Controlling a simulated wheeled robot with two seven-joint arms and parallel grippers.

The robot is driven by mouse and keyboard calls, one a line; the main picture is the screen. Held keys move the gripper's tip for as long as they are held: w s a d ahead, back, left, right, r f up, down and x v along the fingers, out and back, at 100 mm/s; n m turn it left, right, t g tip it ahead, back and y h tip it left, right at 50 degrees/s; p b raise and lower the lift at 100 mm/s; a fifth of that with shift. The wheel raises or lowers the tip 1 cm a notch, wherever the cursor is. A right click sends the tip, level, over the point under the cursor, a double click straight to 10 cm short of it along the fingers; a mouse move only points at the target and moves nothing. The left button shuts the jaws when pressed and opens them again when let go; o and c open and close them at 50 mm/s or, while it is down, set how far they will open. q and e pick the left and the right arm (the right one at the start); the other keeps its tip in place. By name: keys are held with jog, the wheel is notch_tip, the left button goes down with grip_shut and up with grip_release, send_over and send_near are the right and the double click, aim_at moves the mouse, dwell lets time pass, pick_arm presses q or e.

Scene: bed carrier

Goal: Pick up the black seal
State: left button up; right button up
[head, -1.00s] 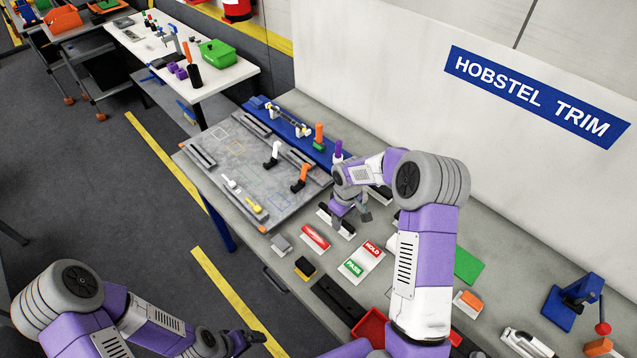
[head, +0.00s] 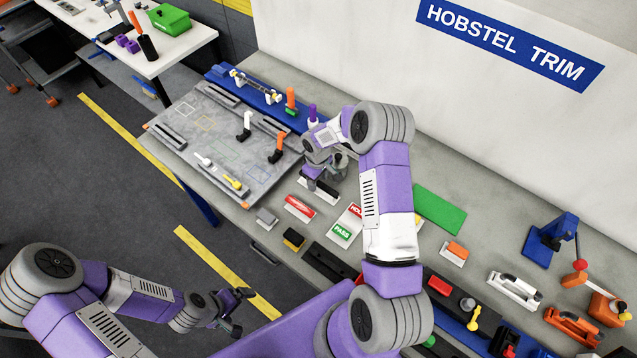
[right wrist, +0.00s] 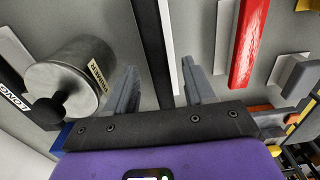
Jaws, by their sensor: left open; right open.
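A long black strip on a white base, which looks like the black seal (head: 317,190), lies on the bench left of centre in the head view. My right gripper (head: 328,176) is just above it and partly hides it. In the right wrist view, the black seal (right wrist: 150,45) runs lengthwise between the two open fingers of the right gripper (right wrist: 160,85). Nothing is held, and I cannot tell how much height separates fingers and strip. My left gripper (head: 240,309) is open and empty, away from the bench over the floor.
A red strip on a white base (head: 299,207) lies beside it, right of the fingers in the wrist view. A labelled metal cylinder (right wrist: 73,82) is close on the left there. PASS and HOLD cards (head: 342,232) and a grey fixture plate (head: 200,150) are nearby.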

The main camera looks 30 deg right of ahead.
grip_shut()
dwell(0.3)
